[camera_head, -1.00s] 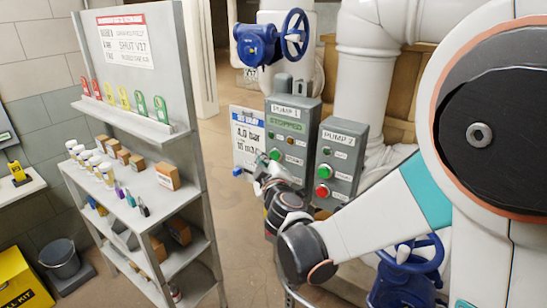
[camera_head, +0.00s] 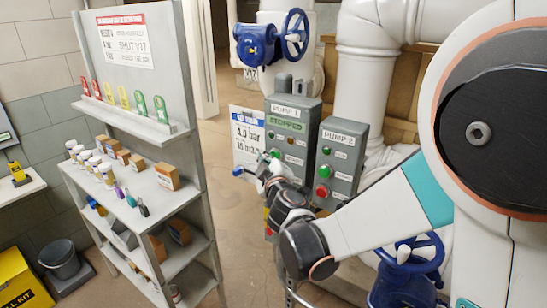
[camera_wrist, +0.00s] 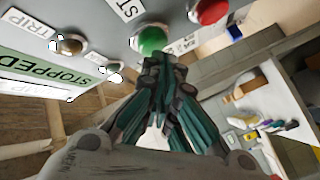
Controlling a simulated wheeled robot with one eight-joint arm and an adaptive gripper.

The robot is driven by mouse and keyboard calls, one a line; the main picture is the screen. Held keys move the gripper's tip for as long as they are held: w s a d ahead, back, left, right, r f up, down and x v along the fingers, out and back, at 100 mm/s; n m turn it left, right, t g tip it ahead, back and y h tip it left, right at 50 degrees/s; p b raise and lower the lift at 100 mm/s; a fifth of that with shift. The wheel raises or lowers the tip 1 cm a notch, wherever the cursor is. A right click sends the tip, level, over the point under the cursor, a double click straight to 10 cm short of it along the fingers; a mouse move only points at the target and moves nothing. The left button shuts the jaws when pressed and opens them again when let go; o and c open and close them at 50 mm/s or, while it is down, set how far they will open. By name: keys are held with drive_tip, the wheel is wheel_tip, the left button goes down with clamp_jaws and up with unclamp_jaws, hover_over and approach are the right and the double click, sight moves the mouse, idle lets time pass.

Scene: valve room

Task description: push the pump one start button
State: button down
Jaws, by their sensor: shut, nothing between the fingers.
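The grey pump 1 box (camera_head: 291,107) stands in the middle of the head view, with a green "STOPPED" display (camera_head: 287,127). Its green start button (camera_head: 275,153) is just above my gripper (camera_head: 264,167). In the wrist view, the green button (camera_wrist: 152,39) is just beyond the tips of my gripper (camera_wrist: 163,65). The fingers are shut and empty. The tips overlap the button's lower edge in the picture; I cannot tell whether they touch. A red button (camera_wrist: 211,9) lies right of it in the wrist view.
The pump 2 box (camera_head: 341,140), with green and red buttons, stands close to the right. A white gauge sign (camera_head: 247,138) is left of pump 1. A blue valve (camera_head: 270,40) sits above. A grey shelf (camera_head: 140,130) with small goods stands left.

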drive_tip(key=shift+w+d, duration=0.3)
drive_tip(key=shift+w, duration=0.05)
idle(0.6)
idle(0.3)
drive_tip(key=shift+s+a, duration=0.55)
drive_tip(key=shift+s, duration=0.15)
drive_tip(key=s+a, duration=0.1)
drive_tip(key=s, duration=0.1)
drive_tip(key=s+a, duration=0.2)
drive_tip(key=shift+b, duration=0.3)
drive_tip(key=shift+w+f, duration=0.1)
idle(0.5)
